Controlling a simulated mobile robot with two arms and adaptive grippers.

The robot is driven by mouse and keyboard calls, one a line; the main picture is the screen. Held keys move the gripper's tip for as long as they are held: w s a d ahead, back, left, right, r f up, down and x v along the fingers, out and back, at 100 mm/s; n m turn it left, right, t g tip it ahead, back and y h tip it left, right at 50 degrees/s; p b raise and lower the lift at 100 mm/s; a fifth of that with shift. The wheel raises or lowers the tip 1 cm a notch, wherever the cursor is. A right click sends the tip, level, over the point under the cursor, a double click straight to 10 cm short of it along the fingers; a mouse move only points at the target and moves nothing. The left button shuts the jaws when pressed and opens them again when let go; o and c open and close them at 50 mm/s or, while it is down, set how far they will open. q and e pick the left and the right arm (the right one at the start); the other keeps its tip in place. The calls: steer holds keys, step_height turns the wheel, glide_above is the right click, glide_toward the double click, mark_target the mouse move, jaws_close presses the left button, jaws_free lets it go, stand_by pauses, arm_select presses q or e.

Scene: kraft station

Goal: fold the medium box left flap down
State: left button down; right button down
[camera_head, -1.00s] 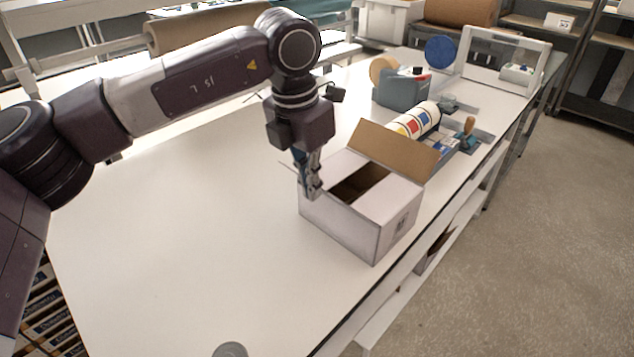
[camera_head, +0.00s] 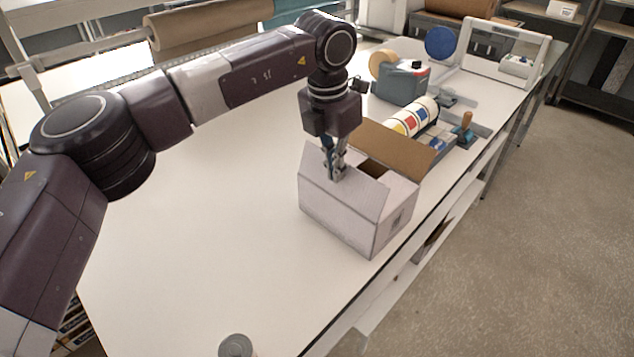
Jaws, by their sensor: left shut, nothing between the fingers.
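The medium box (camera_head: 338,217) is a white carton on the table, open at the top. Its left flap (camera_head: 362,192) stands raised and tilted along the near-left side, hiding part of the opening. A brown-lined flap (camera_head: 398,150) stands open at the far side. My left gripper (camera_head: 337,172) points down with its fingers shut and empty. My right gripper is not in view.
Behind the box are a roll with coloured squares (camera_head: 412,118), a grey dispenser (camera_head: 402,83) and a wooden-handled tool (camera_head: 465,125). A grey round object (camera_head: 236,345) is at the near edge. The white table (camera_head: 220,210) is clear left of the box.

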mark_target(347, 166)
arm_select(q)
steer(key=shift+w+d+p, duration=0.3)
steer(key=shift+w+p, duration=0.05)
steer(key=shift+p, duration=0.05)
steer(key=shift+w+d+f+p, duration=0.3)
steer(key=shift+w+d+p, duration=0.05)
steer(key=shift+w+d, duration=0.15)
steer(key=shift+w+d+f+p, duration=0.3)
steer(key=shift+w+d, duration=0.1)
steer(key=shift+d, duration=0.1)
steer(key=shift+f, duration=0.15)
steer(key=shift+w+d+f, duration=0.2)
steer(key=shift+f, duration=0.2)
steer(key=shift+w+d+f, duration=0.15)
steer(key=shift+w+f, duration=0.05)
steer(key=shift+f, duration=0.2)
steer(key=shift+f+b, duration=0.55)
steer(key=shift+r, duration=0.1)
